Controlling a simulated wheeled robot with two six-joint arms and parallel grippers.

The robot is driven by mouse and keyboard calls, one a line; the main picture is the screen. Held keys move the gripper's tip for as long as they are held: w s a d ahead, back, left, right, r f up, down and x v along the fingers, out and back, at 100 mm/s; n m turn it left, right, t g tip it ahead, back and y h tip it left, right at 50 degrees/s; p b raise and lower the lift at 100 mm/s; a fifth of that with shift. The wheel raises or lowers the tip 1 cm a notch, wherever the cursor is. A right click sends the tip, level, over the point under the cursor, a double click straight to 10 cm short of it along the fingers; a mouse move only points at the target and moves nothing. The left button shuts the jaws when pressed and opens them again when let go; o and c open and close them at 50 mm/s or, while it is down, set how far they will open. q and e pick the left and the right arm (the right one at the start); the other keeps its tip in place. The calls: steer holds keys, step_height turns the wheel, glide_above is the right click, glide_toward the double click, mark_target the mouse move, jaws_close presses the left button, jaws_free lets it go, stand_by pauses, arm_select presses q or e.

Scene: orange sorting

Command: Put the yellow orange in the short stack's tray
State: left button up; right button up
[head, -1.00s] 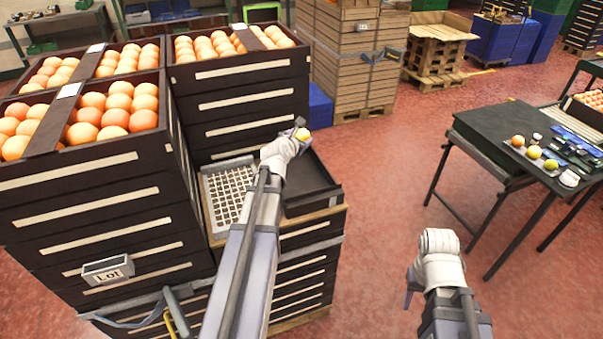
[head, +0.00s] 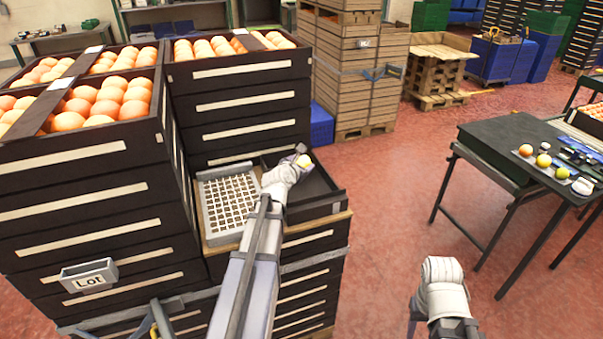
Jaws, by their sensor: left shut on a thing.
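My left gripper (head: 298,157) is shut on a yellow orange (head: 304,161), which shows small at its tip. It holds the orange over the dark tray (head: 318,197) on top of the short stack (head: 305,245). I cannot tell how high the orange is above the tray floor. The part of the tray behind my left arm is hidden. My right gripper (head: 413,325) is at the lower right over the floor, seen from behind, and its fingers are mostly hidden.
A grey grid insert (head: 230,203) lies at the short stack's left. Tall stacks of dark crates (head: 75,215) filled with oranges rise to the left and behind. A dark table (head: 515,140) with several small fruits stands at right. Red floor lies clear between.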

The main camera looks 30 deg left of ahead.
arm_select(q)
steer(key=shift+f, duration=0.75)
arm_select(e)
steer(key=shift+f, duration=0.75)
arm_select(q)
steer(key=shift+b, duration=0.3)
steer(key=shift+f, duration=0.2)
steer(key=o, duration=1.4)
arm_select(e)
steer(key=shift+f, duration=0.1)
arm_select(q)
steer(key=shift+r, duration=0.1)
steer(key=shift+r, duration=0.15)
steer(key=p+v, duration=0.4)
steer(key=v, duration=0.8)
steer(key=shift+p, duration=0.3)
arm_select(e)
step_height(320, 180, up, 5)
steer(key=shift+f, duration=0.15)
